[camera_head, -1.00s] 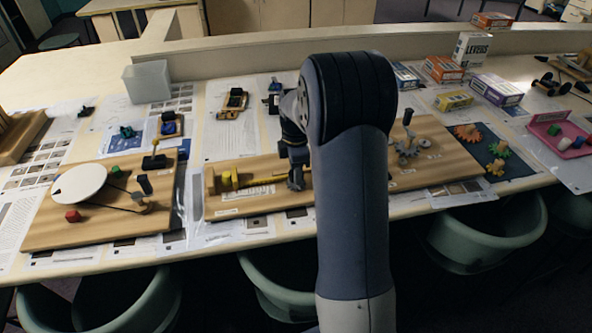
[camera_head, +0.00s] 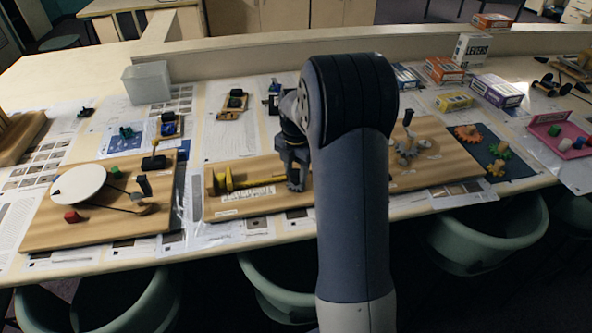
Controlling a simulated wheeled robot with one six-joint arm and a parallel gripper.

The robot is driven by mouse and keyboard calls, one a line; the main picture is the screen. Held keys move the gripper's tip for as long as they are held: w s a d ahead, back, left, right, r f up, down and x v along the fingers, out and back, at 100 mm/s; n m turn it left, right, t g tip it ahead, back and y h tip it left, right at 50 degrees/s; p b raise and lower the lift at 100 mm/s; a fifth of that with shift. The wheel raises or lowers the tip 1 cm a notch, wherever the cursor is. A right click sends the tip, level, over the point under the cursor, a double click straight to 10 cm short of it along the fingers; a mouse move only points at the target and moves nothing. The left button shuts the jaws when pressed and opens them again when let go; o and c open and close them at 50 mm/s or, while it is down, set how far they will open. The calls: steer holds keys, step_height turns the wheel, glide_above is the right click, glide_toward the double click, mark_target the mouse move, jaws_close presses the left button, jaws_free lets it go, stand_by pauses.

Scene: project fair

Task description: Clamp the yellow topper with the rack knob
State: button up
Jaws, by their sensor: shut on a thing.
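The yellow topper (camera_head: 219,184) stands upright at the left end of the long wooden board (camera_head: 228,208), close beside the wooden end stop (camera_head: 210,181). The yellow rack (camera_head: 256,183) lies along the board, and its left end reaches the topper. I cannot tell at this size whether they press tightly together. My gripper (camera_head: 294,185) is low over the board at the rack's right end. It is shut on the rack knob, which the fingers hide. My arm covers the middle of the board.
A board with a white disc (camera_head: 79,184) lies to the left. A clear bin (camera_head: 147,82) and several boxes stand behind.

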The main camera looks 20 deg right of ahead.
mark_target(296, 173)
stand_by(0.4)
steer(key=o, duration=1)
steer(key=shift+r, duration=0.1)
step_height(296, 173, up, 11)
steer(key=shift+f+b, duration=0.15)
steer(key=shift+b, duration=0.3)
steer(key=shift+f, duration=0.15)
step_height(296, 173, down, 10)
steer(key=shift+f+p, duration=0.15)
steer(key=shift+p, duration=0.3)
steer(key=shift+f, duration=0.2)
